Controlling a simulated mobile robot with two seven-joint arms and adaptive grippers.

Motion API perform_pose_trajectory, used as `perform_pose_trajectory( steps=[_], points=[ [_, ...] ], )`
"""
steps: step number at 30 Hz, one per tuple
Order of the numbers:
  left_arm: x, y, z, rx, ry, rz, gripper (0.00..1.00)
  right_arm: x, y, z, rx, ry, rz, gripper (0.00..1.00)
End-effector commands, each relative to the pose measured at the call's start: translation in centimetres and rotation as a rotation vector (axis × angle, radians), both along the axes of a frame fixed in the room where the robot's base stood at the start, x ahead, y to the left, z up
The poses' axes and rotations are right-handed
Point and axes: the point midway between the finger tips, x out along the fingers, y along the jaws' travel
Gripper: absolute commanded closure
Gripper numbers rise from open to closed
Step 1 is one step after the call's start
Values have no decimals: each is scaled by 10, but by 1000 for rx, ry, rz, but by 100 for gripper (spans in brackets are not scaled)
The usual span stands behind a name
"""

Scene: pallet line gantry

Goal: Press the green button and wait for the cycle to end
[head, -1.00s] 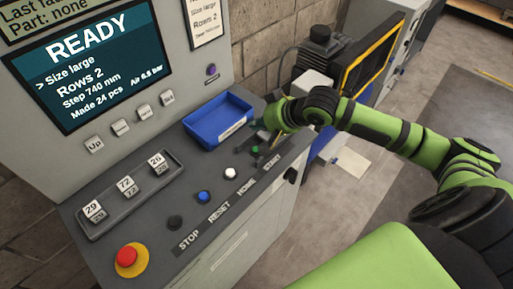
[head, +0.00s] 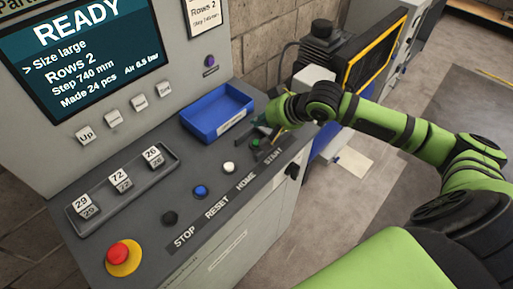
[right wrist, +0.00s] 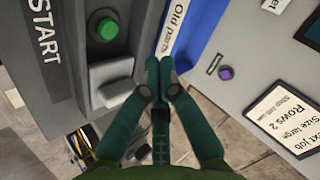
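The green button (head: 256,142) is at the far end of the panel's button row, by the START label (head: 272,156). It shows clearly in the right wrist view (right wrist: 107,29), raised on a dark base. My right gripper (right wrist: 160,66) has its fingertips together with nothing between them. In that view they are to the right of the button, between it and the blue tray, and do not appear to touch it. In the head view the right gripper (head: 263,132) is over that panel end. The screen (head: 85,55) reads READY, Rows 2, Made 24 pcs. My left gripper is out of view.
A blue tray (head: 195,127) sits behind the button row. White, blue and black buttons and a red mushroom button (head: 118,252) line the panel's front. A grey block (right wrist: 112,78) stands beside the green button. A machine with a yellow-edged frame (head: 375,50) stands behind my right arm.

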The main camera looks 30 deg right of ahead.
Motion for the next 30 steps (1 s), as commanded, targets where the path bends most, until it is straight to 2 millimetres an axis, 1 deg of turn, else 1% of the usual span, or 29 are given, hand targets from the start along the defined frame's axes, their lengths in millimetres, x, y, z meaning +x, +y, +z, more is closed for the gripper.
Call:
perform_pose_trajectory(
  steps=[1,6,7,10,14,30],
  points=[
    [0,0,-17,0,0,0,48,0,0,-15,-1,-1,0,100],
    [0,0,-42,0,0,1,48,0,0,-34,-1,-1,0,100],
    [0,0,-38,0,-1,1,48,0,0,-35,0,2,-1,100],
    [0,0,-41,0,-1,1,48,0,0,-45,1,3,-1,100],
    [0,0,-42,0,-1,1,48,0,0,-51,1,1,0,100],
    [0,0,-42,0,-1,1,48,0,0,-52,0,0,0,100]
  ],
)
